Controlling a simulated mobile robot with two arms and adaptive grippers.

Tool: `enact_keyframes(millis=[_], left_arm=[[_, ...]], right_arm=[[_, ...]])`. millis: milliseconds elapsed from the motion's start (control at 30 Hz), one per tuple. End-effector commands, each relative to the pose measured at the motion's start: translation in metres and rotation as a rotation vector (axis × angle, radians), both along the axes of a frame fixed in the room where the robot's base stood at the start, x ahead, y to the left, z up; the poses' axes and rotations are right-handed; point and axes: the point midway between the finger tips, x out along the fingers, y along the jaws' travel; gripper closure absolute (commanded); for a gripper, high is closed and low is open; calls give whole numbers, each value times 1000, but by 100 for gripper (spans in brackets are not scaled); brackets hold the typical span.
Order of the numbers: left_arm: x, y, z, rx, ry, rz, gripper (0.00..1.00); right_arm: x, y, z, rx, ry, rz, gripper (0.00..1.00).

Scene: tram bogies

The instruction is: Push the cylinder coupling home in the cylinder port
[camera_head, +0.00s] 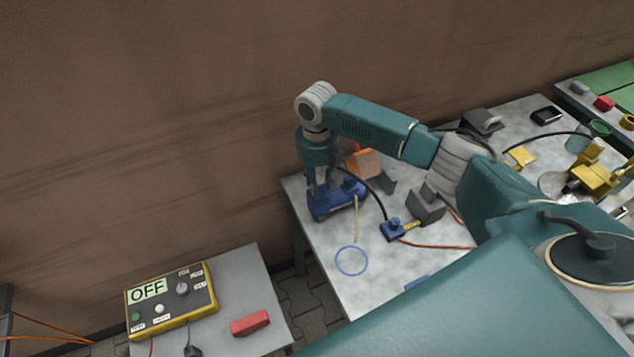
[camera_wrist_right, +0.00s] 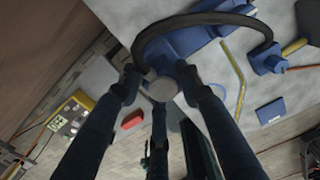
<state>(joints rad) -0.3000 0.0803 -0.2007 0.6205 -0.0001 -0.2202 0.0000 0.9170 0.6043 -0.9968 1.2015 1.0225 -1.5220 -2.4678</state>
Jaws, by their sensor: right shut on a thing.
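My right gripper (camera_head: 322,188) reaches down from above at the blue cylinder unit (camera_head: 338,204) at the table's left end. In the right wrist view its dark fingers (camera_wrist_right: 160,82) close around a round grey end piece, which looks like the cylinder coupling (camera_wrist_right: 163,89). A black hose (camera_wrist_right: 205,17) arcs from beside the fingers over the blue body (camera_wrist_right: 188,42). The port is hidden by the fingers and hose, so I cannot tell how far the coupling sits in it. My left gripper is not in view.
A blue block (camera_head: 392,231) stands right of the unit, at the hose's far end. A yellow rod (camera_head: 356,218) and a blue ring (camera_head: 351,261) lie in front. An orange part (camera_head: 362,162) stands behind. A control box (camera_head: 170,300) reads OFF on the lower-left table.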

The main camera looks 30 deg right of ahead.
Motion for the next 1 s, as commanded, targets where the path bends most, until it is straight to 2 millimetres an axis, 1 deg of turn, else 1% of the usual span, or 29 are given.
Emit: enact_keyframes(millis=[200,233,300,333,567,667,767,867,1000], left_arm=[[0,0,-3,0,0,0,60],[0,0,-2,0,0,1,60],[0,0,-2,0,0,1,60],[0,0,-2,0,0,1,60],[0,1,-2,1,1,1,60],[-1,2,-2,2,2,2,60],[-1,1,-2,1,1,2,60],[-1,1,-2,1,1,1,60],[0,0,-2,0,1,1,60]], right_arm=[[0,0,-5,0,0,0,89],[0,0,-4,0,0,0,60],[0,0,-4,0,0,0,46],[0,0,-4,0,0,0,44],[0,0,-4,0,0,0,44],[0,0,-1,1,-1,1,44],[1,0,10,1,-3,2,44],[1,0,28,0,-5,1,44],[1,0,59,0,-4,2,44]])
